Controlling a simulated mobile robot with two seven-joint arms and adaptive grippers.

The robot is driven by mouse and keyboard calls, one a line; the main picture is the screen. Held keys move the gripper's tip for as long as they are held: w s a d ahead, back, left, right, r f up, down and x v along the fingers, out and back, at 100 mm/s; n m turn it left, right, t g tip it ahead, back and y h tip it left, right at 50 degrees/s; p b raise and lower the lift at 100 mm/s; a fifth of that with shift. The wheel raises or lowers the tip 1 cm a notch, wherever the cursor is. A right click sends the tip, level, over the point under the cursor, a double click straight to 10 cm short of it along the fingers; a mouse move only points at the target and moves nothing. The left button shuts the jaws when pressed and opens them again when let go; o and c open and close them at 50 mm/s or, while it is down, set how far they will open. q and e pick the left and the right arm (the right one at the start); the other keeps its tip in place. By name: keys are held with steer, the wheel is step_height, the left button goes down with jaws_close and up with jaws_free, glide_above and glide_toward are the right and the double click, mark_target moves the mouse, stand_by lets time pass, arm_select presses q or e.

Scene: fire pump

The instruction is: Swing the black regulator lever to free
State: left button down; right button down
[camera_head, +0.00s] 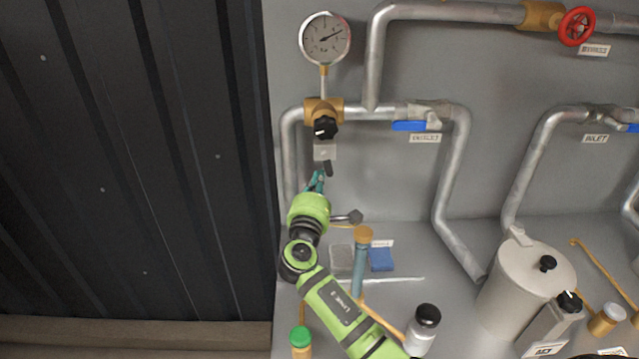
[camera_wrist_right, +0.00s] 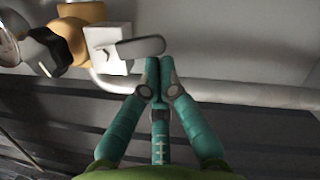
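The black regulator lever (camera_head: 328,168) hangs below a pale block (camera_head: 325,150) under the brass regulator (camera_head: 323,110). In the right wrist view the lever (camera_wrist_right: 141,48) looks dark grey and sticks out sideways from the pale block (camera_wrist_right: 107,46). My right gripper (camera_head: 319,175) is just below and left of the lever in the head view. In the wrist view its teal fingertips (camera_wrist_right: 160,66) are together, with nothing visible between them, right at the lever's edge near its free end. I cannot tell whether they touch it. My left gripper is not in view.
A black knob (camera_head: 326,128) sits above the pale block, and a pressure gauge (camera_head: 325,39) higher up. A blue valve handle (camera_head: 409,126) is to the right. Below are a blue box (camera_head: 381,260), a black-capped bottle (camera_head: 424,328) and a grey tank (camera_head: 526,290).

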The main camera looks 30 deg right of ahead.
steer(key=shift+s+d+n+t, duration=0.3)
steer(key=shift+s+d+n, duration=0.05)
steer(key=shift+d+n, duration=0.45)
steer(key=shift+s+d+n+p, duration=0.2)
steer(key=shift+d+n+p, duration=0.15)
steer(key=shift+n, duration=0.35)
steer(key=shift+d, duration=0.1)
steer(key=shift+s+d+r, duration=0.2)
steer(key=shift+s+d, duration=0.1)
steer(key=shift+d, duration=0.25)
steer(key=shift+s+a, duration=0.1)
stand_by(0.3)
steer(key=v, duration=1.1)
steer(key=shift+s+f, duration=0.15)
steer(key=shift+s, duration=0.3)
